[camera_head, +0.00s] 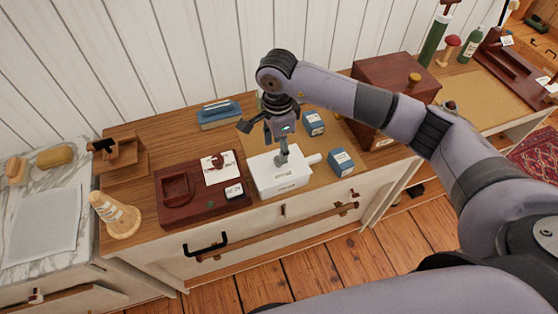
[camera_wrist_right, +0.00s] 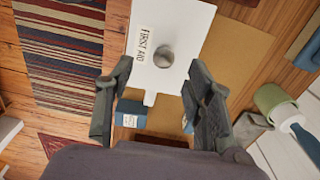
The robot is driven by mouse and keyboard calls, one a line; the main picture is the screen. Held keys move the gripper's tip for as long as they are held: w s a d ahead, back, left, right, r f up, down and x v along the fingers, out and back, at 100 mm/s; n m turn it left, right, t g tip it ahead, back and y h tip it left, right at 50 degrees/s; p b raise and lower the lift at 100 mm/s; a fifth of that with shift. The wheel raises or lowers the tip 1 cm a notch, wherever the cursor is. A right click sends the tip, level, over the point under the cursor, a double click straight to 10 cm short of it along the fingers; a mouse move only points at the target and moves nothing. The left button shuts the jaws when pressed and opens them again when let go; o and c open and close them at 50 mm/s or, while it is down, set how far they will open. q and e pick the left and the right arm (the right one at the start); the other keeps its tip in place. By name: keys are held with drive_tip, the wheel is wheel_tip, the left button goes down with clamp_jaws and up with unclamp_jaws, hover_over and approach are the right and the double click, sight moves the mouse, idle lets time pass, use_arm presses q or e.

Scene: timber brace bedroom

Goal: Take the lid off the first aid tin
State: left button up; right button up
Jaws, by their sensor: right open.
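The white first aid tin (camera_head: 281,183) stands on the wooden cabinet top, near its front edge. In the right wrist view the tin's flat white lid (camera_wrist_right: 185,25) carries a "FIRST AID" label and a round grey knob (camera_wrist_right: 164,56). A short white tab (camera_wrist_right: 150,98) sticks out from one side. My right gripper (camera_head: 266,144) is above the tin, its fingers spread and empty. In the right wrist view the knob shows between the fingertips; whether they touch the lid I cannot tell. My left gripper is not in view.
Blue boxes (camera_head: 341,162) stand right of the tin. A dark red tray (camera_head: 175,216) with a card and small items is close on its left. A blue block (camera_head: 219,114) lies behind. A red-brown box (camera_head: 394,72) stands at the back right under my arm.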

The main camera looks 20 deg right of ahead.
drive_tip(key=shift+f, duration=0.75)
drive_tip(key=f+p, duration=0.2)
drive_tip(key=f, duration=0.1)
drive_tip(key=f+p, duration=0.1)
drive_tip(key=shift+w+d+f, duration=0.2)
drive_tip(key=shift+w+f, duration=0.1)
drive_tip(key=shift+f, duration=0.4)
drive_tip(key=shift+c, duration=0.3)
clamp_jaws()
